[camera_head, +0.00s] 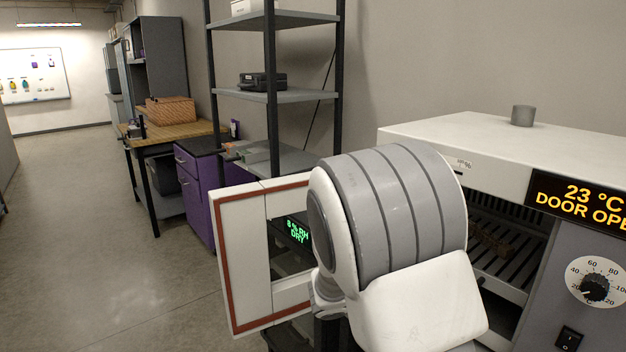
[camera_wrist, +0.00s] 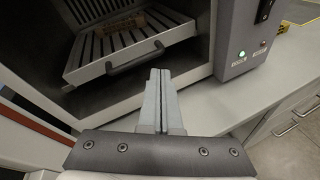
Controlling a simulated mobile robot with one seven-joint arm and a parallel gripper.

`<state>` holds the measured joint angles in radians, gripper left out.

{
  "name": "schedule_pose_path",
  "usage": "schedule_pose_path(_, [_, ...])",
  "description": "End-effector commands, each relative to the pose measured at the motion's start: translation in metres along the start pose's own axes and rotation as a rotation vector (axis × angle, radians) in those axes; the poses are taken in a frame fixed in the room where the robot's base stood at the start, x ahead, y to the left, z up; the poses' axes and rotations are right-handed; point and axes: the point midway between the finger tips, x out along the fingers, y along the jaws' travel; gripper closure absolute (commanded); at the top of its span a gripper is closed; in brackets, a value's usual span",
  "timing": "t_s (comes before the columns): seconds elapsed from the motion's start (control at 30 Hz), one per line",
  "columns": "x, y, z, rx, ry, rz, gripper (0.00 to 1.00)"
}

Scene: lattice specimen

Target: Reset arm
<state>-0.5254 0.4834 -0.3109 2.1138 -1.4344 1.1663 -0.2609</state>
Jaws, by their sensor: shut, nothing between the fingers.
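My gripper (camera_wrist: 160,78) shows in the wrist view with its two fingers pressed together and nothing between them. It points toward the open front of a white oven (camera_head: 480,128), just short of a slatted rack with a bar handle (camera_wrist: 135,60). A brown lattice piece (camera_wrist: 127,30) lies on the rack inside; it shows dimly in the head view too (camera_head: 492,243). In the head view my arm stands in front of the opening and hides part of it and my gripper.
The oven door (camera_head: 240,260) stands open at the left of my arm. The oven display (camera_head: 585,203) reads 23 °C and DOOR OPEN, cut at the edge. A grey cylinder (camera_head: 522,115) stands on top. A shelf rack (camera_head: 275,95) and purple cabinet (camera_head: 197,200) stand behind. The floor at left is clear.

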Motion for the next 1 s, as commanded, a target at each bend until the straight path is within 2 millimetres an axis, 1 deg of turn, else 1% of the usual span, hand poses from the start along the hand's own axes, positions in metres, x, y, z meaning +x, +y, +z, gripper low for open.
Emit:
schedule_pose_path(0.03, [-0.001, -0.014, 0.016, 0.082, 0.043, -0.062, 1.00])
schedule_pose_path(0.2, [-0.012, -0.058, 0.044, 0.337, 0.181, -0.254, 1.00])
schedule_pose_path(0.37, [-0.034, -0.093, 0.064, 0.576, 0.309, -0.418, 1.00])
schedule_pose_path(0.5, [-0.059, -0.117, 0.077, 0.785, 0.421, -0.547, 1.00])
schedule_pose_path(0.7, [-0.102, -0.140, 0.094, 1.080, 0.582, -0.706, 1.00])
schedule_pose_path(0.8, [-0.125, -0.147, 0.102, 1.225, 0.663, -0.777, 1.00])
schedule_pose_path(1.0, [-0.170, -0.154, 0.118, 1.489, 0.820, -0.888, 1.00])
